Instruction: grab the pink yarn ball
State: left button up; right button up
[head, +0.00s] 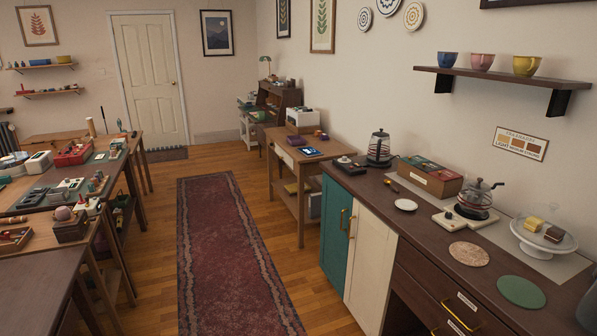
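A small round pink ball (62,213), which looks like the yarn ball, sits on top of a brown wooden block or box (71,230) on the left-hand table. It is too small to make out its strands. Neither of my grippers is in the head view.
The left tables (40,268) are crowded with small items, including a red crate (73,155) and a tray (14,240). A red runner rug (228,250) lies on the clear floor between them and the right counter (420,222). The counter holds a kettle (379,147) and a cake stand (540,248).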

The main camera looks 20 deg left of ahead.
aim_at(62, 213)
jog(key=i+u, duration=0.25)
jog(key=u, duration=0.2)
jog(key=i+u, duration=0.2)
jog(key=u, duration=0.25)
jog(key=i+l+u, duration=0.2)
jog(key=u, duration=0.25)
jog(key=i+l+u, duration=0.2)
jog(key=u, duration=0.3)
jog(key=i+l+u, duration=0.15)
jog(key=l+u, duration=0.15)
jog(key=u, duration=0.15)
jog(key=i+l+u, duration=0.25)
jog(key=l, duration=0.15)
jog(key=l+u, duration=0.2)
jog(key=l, duration=0.55)
jog(key=i+l, duration=0.15)
jog(key=l, duration=0.2)
